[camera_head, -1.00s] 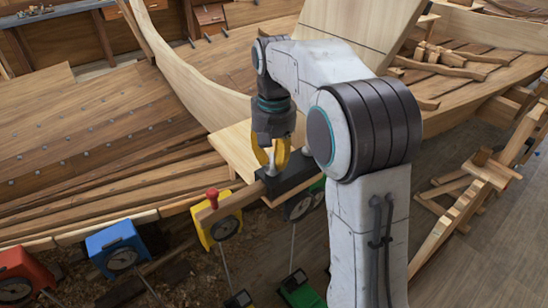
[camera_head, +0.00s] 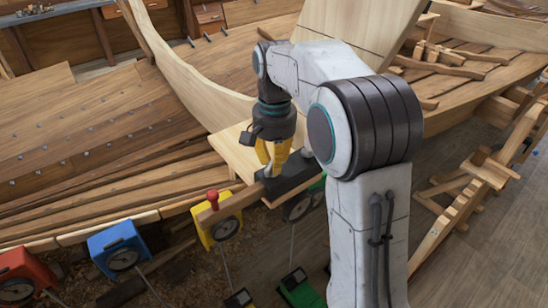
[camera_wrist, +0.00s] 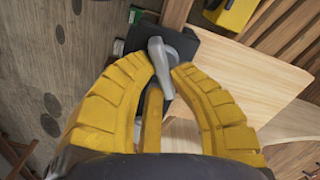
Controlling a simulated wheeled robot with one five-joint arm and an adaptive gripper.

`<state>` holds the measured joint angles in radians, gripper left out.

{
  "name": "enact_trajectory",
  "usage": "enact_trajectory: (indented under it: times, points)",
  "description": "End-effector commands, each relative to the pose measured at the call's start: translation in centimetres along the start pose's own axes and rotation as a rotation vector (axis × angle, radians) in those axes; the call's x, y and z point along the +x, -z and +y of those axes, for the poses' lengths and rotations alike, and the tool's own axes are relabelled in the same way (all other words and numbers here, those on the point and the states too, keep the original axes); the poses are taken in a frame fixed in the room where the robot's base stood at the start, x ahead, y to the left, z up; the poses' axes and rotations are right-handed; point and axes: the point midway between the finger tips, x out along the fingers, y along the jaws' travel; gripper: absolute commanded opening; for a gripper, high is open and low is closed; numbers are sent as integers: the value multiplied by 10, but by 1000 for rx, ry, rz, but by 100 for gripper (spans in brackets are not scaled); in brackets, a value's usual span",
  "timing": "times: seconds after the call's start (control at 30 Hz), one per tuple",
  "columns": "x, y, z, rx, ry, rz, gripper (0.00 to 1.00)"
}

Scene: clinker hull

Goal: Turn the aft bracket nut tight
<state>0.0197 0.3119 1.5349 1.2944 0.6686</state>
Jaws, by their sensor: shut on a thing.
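The bracket (camera_head: 297,177) is a dark block at the edge of a pale plank, in the middle of the head view; it also shows in the wrist view (camera_wrist: 206,46). My gripper (camera_head: 270,170) points down over its left end, with yellow fingers. In the wrist view the fingers (camera_wrist: 163,65) close around a grey nut with a lever-like wing (camera_wrist: 159,58) on the bracket. My fingers hide much of the nut in the head view. The frames do not show how tight it is.
Along the plank edge hang a yellow box with a dial (camera_head: 220,225), a blue one (camera_head: 117,248) and a red one (camera_head: 22,275). A pale plank (camera_head: 236,150) lies beside the bracket. A tall curved timber (camera_head: 188,72) rises behind my gripper.

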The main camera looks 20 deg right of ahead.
Motion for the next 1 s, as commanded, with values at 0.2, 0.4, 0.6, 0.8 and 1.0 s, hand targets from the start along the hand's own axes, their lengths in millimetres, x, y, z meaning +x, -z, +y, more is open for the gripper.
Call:
enact_trajectory:
  times: [0.2,0.4,0.6,0.8,1.0]
  points:
    - [0,-1,1,160,-2,-2,0]
    - [1,-2,2,266,-3,-3,0]
    - [1,-2,2,327,-3,-3,0]
    - [1,-2,2,350,-3,-2,0]
    - [1,-2,2,351,-3,-3,0]
